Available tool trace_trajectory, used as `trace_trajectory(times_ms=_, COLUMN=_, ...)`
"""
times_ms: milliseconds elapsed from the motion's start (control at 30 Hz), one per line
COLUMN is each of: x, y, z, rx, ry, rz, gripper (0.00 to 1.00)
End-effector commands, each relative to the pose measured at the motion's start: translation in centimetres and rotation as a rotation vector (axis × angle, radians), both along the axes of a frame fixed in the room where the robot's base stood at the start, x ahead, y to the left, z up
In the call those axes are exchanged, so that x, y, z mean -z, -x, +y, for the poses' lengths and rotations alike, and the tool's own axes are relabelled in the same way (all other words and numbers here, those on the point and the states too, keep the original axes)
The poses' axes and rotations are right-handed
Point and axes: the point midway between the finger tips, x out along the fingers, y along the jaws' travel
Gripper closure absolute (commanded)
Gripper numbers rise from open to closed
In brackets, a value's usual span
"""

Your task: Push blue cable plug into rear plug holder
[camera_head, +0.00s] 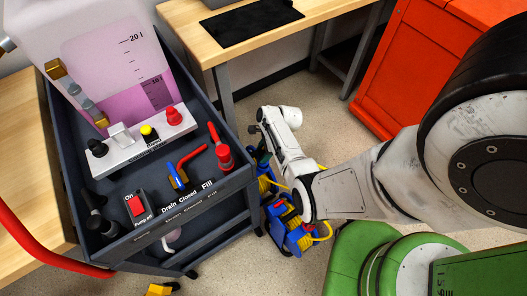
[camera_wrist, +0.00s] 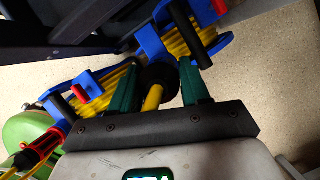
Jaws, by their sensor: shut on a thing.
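My gripper (camera_wrist: 158,78) has its two dark green fingers closed around a dark, rounded plug (camera_wrist: 158,73) with a yellow cable running from it toward the wrist; I take this to be the blue cable plug. Beyond the fingers are two blue cable reels wound with yellow cable, one on the left (camera_wrist: 88,97) and one at the upper right (camera_wrist: 150,44). In the head view my gripper (camera_head: 262,160) points down beside the cart, and the blue reel (camera_head: 298,240) shows below my arm. The plug's front end is hidden, and I cannot make out the rear plug holder.
A dark grey cart (camera_head: 215,195) with valves and a pink-filled tank (camera_head: 125,60) stands close on the left. A wooden workbench (camera_head: 225,45) is behind, and a red cabinet (camera_head: 410,65) at the back right.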

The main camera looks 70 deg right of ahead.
Motion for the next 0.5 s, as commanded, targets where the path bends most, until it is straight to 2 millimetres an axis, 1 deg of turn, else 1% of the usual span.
trace_trajectory(times_ms=167, x=0.1, y=0.0, z=0.0, rx=0.000, ry=0.001, rz=0.000, gripper=0.90)
trace_trajectory(times_ms=500, x=1.3, y=0.0, z=-0.1, rx=0.001, ry=0.000, rz=-0.001, gripper=0.90)
